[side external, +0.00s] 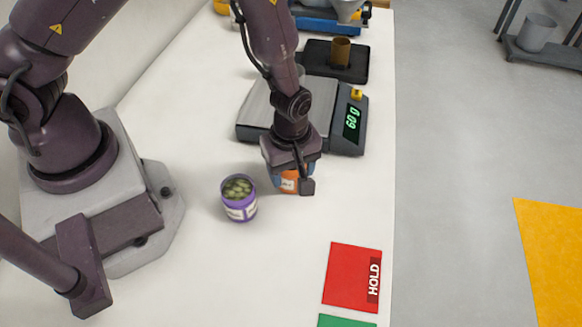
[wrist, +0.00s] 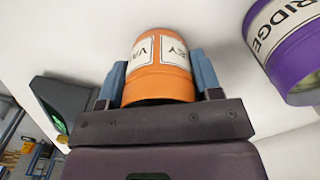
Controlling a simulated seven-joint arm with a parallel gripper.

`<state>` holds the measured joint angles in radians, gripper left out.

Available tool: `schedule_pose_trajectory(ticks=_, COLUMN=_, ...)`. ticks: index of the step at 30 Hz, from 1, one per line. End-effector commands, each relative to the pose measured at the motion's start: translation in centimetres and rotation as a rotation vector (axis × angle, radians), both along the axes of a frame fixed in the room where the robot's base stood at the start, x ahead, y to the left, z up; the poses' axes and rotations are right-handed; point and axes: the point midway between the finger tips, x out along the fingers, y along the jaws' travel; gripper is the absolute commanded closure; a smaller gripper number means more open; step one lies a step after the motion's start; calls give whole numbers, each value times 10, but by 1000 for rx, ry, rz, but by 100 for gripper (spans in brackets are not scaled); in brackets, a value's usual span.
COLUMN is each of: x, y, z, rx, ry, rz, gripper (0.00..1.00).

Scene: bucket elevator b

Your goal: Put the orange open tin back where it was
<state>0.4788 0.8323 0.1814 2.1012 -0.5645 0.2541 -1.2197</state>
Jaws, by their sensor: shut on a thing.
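The orange tin (side external: 289,184) is between the fingers of my gripper (side external: 293,178), in front of the scale on the white table. In the wrist view the orange tin (wrist: 157,68) shows a white label with partly readable letters. The blue fingers of my gripper (wrist: 161,85) are shut on it from both sides. Its opening and contents are hidden. I cannot tell whether its base touches the table.
A purple tin (side external: 239,199) with greenish contents stands close to the left; it also shows in the wrist view (wrist: 290,50). A scale (side external: 345,125) reading 60 g is behind. A black tray (side external: 318,59) holds a brown cup (side external: 340,52). A red HOLD card (side external: 350,274) lies in front.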

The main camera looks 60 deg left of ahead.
Motion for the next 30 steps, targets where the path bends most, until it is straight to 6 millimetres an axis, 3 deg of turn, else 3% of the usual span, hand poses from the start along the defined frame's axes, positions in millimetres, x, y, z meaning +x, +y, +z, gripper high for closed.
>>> schedule_pose_trajectory(ticks=9, x=0, y=0, z=-3, rx=0, ry=0, rz=0, gripper=84)
schedule_pose_trajectory(ticks=10, x=0, y=0, z=-3, rx=0, ry=0, rz=0, gripper=35)
schedule_pose_trajectory(ticks=12, x=0, y=0, z=-2, rx=0, ry=0, rz=0, gripper=19)
schedule_pose_trajectory(ticks=13, x=0, y=0, z=-2, rx=0, ry=0, rz=0, gripper=16)
schedule_pose_trajectory(ticks=23, x=0, y=0, z=2, rx=0, ry=-2, rz=0, gripper=16)
schedule_pose_trajectory(ticks=30, x=1, y=-1, z=43, rx=-2, ry=-7, rz=-4, gripper=16)
